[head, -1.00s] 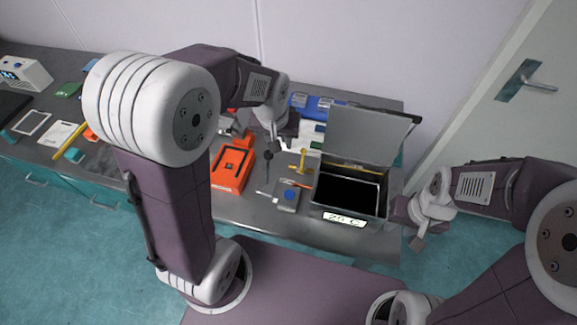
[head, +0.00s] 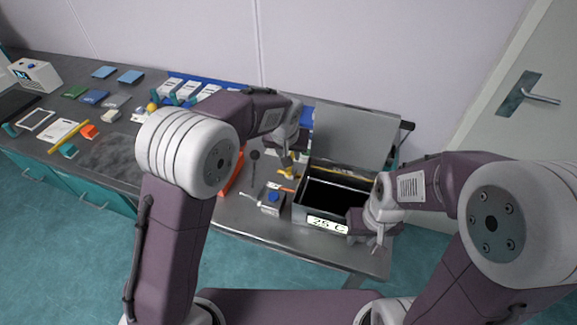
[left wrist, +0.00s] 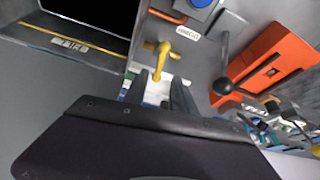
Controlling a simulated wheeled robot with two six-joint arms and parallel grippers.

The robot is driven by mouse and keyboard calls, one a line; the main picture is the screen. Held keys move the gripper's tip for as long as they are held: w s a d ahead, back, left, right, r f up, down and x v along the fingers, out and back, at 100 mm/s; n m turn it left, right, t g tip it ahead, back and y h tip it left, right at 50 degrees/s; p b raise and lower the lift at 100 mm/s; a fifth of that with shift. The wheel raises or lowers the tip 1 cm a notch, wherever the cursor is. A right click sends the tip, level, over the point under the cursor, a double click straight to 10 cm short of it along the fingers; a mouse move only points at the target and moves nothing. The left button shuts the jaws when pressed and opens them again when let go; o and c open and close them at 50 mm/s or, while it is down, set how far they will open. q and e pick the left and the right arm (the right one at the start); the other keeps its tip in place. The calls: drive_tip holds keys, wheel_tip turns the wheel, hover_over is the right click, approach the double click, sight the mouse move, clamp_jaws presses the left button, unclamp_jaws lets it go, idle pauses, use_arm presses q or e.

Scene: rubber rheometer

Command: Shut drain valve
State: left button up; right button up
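A yellow T-shaped valve handle (head: 288,173) stands just left of the grey water bath (head: 320,209); I take it as the drain valve. In the left wrist view the yellow handle (left wrist: 161,54) is upright, with its stem reaching down between the fingers. My left gripper (head: 286,160) is over it from behind. In the left wrist view its two dark fingers (left wrist: 160,92) stand apart; I cannot tell whether they touch the stem. My right gripper (head: 374,244) looks open and empty at the bath's front right corner.
The bath's lid (head: 345,137) is raised behind it. A grey box with a blue button (head: 272,197) stands in front of the valve. An orange device (left wrist: 278,65) and a black ball-topped lever (left wrist: 222,86) are close by.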

use_arm(q)
drive_tip(key=x, duration=0.9)
drive_tip(key=shift+p, duration=0.35)
clamp_jaws()
